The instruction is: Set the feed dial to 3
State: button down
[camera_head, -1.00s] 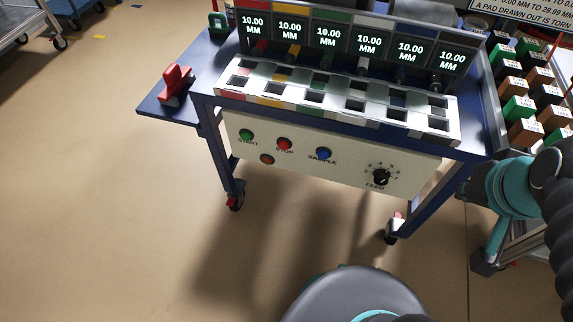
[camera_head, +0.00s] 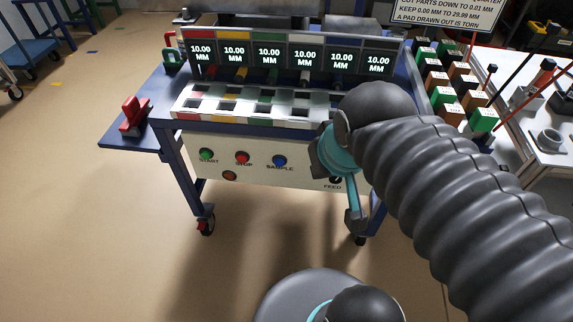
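The feed dial (camera_head: 336,180) is a dark knob at the right of the white front panel (camera_head: 300,176) of a blue wheeled bench. My arm crosses in front of it, so only a small part shows and its setting cannot be read. The word FEED is partly visible below the knob. The end of my arm is at the panel's right end, with a teal joint and a slim grey and teal part (camera_head: 355,215) hanging below. I cannot make out gripper fingers there, nor whether anything touches the dial.
Green START (camera_head: 206,155), red STOP (camera_head: 242,158) and blue SAMPLE (camera_head: 279,160) buttons sit left of the dial. Several displays above read 10.00 MM. A red clamp-like part (camera_head: 133,114) stands on the left side shelf. Blocks fill a rack at right.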

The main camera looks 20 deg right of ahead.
aim_at(335, 180)
jog(key=z, duration=3.15)
jog(key=k, duration=1.65)
jog(key=u, duration=2.25)
